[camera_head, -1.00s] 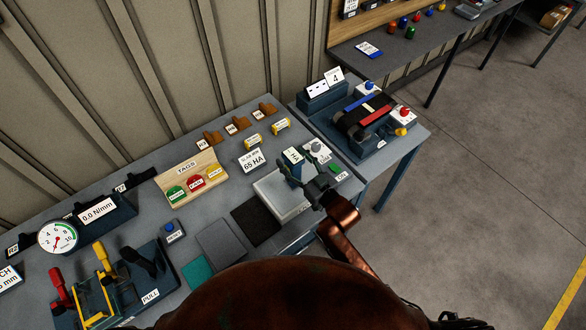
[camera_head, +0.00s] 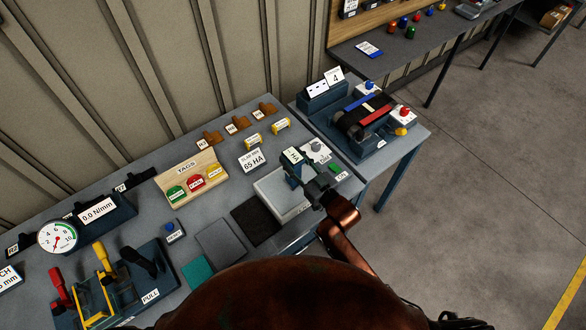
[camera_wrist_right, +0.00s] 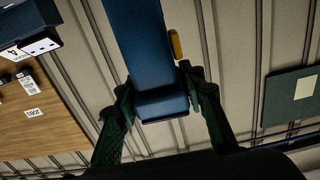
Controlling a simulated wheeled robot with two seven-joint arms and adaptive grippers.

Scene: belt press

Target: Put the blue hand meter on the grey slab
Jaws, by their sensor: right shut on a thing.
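The blue hand meter (camera_head: 296,171) stands upright, its white label facing up, over the back of a pale grey plate (camera_head: 270,191). I cannot tell whether its foot touches anything below. My right gripper (camera_head: 307,182) is shut on it from the right. In the right wrist view the meter's blue body (camera_wrist_right: 150,65) sits between the two green fingers (camera_wrist_right: 160,108). The mid-grey slab (camera_head: 220,243) lies flat and bare at the front of the bench, left of a black slab (camera_head: 255,220). My left gripper is out of view.
A teal slab (camera_head: 197,271) lies left of the grey slab. A grey knob box (camera_head: 317,148) and a 65 HA sign (camera_head: 251,160) stand near the meter. A tags board (camera_head: 188,177) is behind the slabs, and a belt machine (camera_head: 362,118) is at right.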

